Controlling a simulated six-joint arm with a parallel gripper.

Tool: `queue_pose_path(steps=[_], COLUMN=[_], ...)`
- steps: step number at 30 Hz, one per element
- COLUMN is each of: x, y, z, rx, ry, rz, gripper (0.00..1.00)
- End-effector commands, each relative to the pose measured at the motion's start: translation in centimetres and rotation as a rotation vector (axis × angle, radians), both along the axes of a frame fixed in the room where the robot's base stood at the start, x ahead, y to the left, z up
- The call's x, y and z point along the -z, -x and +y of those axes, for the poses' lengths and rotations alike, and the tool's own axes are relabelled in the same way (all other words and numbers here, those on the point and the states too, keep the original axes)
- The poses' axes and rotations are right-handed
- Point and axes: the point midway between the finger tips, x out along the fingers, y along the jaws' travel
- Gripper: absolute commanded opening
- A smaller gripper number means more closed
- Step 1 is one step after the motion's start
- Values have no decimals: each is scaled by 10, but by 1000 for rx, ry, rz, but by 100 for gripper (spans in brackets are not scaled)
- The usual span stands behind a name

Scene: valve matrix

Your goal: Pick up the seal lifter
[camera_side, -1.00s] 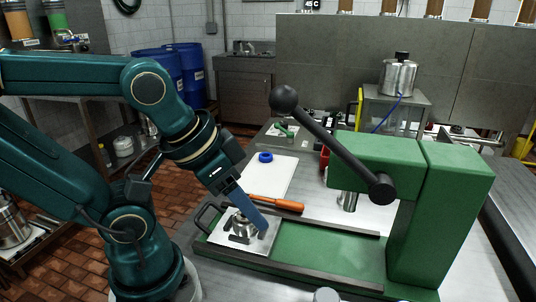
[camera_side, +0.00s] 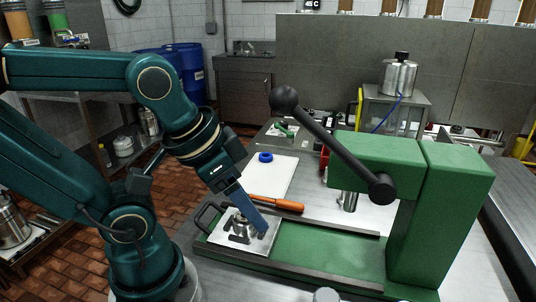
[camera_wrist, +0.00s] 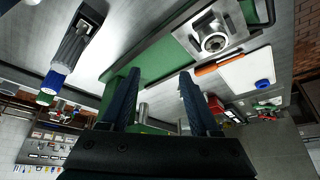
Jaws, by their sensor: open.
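The seal lifter, as I take it, is the tool with an orange handle (camera_side: 284,204). It lies across the front edge of the white board (camera_side: 272,177); its left end is hidden behind my gripper in the side view. In the wrist view the orange handle (camera_wrist: 217,63) is to the right of my fingers. My gripper (camera_side: 262,232) points down over the metal valve block at the green press, in front of the tool in the side view. In the wrist view my gripper (camera_wrist: 158,74) has its two fingers apart with nothing between them.
The green press (camera_side: 372,158) with its black ball lever (camera_side: 330,140) stands to the right. A metal valve block (camera_wrist: 213,40) sits at the left end of its bed. A blue ring (camera_side: 265,157) lies on the white board. A cylinder with a blue cap (camera_wrist: 58,78) shows in the wrist view.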

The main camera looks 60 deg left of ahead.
Motion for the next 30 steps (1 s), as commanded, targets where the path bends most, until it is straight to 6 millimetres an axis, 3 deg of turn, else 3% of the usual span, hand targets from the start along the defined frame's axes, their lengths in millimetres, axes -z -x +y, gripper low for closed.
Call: queue_pose_path(steps=[8,17,24,30], x=[-7,2,42,82], y=[-14,-59,-120,-154], z=[30,67,112,144], rx=[347,629,731,772], ry=[-137,-142,-150,-167], rz=[300,446,456,445], gripper=[62,62,62,62])
